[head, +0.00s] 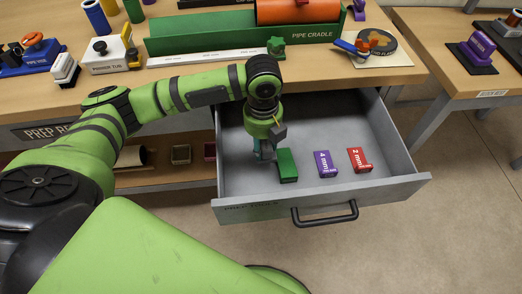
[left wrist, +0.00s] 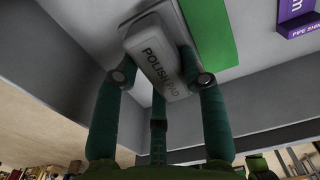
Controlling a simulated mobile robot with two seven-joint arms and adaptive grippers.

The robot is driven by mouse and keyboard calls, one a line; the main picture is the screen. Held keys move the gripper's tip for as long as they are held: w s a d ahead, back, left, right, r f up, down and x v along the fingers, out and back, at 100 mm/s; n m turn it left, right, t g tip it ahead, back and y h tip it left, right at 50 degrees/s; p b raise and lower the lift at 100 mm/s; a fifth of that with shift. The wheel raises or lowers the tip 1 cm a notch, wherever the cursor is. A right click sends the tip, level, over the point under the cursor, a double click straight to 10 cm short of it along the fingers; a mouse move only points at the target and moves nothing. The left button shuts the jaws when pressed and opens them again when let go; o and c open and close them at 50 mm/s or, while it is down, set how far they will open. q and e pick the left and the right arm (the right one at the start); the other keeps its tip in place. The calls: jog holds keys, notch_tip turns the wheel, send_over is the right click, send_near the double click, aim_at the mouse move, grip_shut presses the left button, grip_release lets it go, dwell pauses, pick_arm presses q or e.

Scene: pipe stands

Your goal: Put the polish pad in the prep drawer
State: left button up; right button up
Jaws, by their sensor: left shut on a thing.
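The polish pad (left wrist: 157,58) is a pale grey block lettered POLISH PAD. My left gripper (left wrist: 163,78) is shut on it, with fingers on both sides. In the head view my left gripper (head: 263,150) reaches down inside the open drawer, near its left wall, and mostly hides the pad. The drawer (head: 330,209) is grey, pulled out under the bench, with a dark handle. A green block (head: 287,165) lies on the drawer floor close to the right of the gripper. I cannot tell whether the pad touches the floor.
A purple block (head: 325,164) and a red block (head: 359,160) lie farther right in the drawer. The drawer's right and back floor is clear. The wooden bench (head: 215,75) above carries a green pipe cradle (head: 210,38) and tools.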

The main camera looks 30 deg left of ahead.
pick_arm(q)
jog(key=shift+a+f, duration=0.4)
jog(key=shift+a, duration=0.05)
jog(key=shift+f, duration=1.9)
jog(key=shift+f, duration=0.15)
jog(key=o, duration=1)
notch_tip(320, 180, up, 12)
jog(key=shift+r, duration=0.2)
